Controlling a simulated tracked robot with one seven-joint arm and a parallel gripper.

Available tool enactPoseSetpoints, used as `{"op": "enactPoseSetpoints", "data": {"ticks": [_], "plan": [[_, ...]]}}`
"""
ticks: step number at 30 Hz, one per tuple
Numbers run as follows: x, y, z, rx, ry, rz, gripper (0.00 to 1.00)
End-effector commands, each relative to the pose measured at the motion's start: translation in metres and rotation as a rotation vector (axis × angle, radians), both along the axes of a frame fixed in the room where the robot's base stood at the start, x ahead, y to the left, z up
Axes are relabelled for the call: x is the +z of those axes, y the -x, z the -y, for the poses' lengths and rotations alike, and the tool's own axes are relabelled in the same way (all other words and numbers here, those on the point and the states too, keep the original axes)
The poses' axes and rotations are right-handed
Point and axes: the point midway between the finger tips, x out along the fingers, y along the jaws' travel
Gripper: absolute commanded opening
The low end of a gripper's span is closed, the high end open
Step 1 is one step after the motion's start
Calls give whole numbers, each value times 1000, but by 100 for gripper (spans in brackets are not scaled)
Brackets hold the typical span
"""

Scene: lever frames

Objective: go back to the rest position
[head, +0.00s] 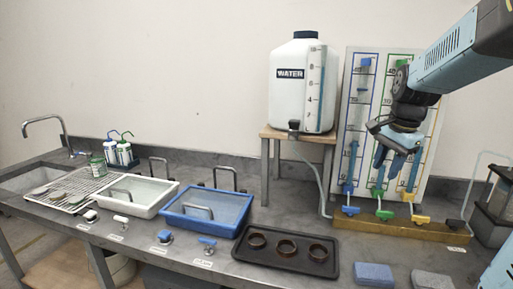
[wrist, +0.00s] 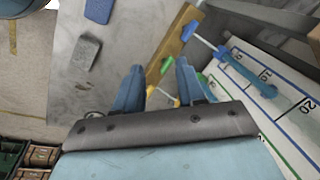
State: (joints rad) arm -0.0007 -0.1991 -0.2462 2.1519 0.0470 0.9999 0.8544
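My gripper (head: 396,172) hangs in front of the measuring board (head: 345,150) at the right of the head view, above the wooden valve base (head: 400,229). Its two blue fingers are apart, with nothing seen between them; the wrist view also shows the spread fingers (wrist: 158,75). My arm reaches in from the upper right and covers part of the board. Blue (head: 350,210), green (head: 384,214) and yellow (head: 421,219) taps stand along the base. In the wrist view, a blue tap (wrist: 194,29) on the base shows beyond the fingers.
A white water tank (head: 290,100) stands on a wooden stand left of the board. A dark tray with rings (head: 255,262), a blue basin (head: 185,222) and a white basin (head: 130,206) line the bench. Blue (head: 374,273) and grey (head: 432,280) blocks lie at the front right.

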Motion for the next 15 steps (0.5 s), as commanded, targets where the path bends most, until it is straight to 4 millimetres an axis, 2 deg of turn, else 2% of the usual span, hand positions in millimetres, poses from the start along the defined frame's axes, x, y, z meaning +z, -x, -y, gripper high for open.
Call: {"op": "enactPoseSetpoints", "data": {"ticks": [6, 15], "plan": [[14, 44, -31, 275, 66, 88, 39], [20, 103, -67, 647, 202, 196, 39]]}}
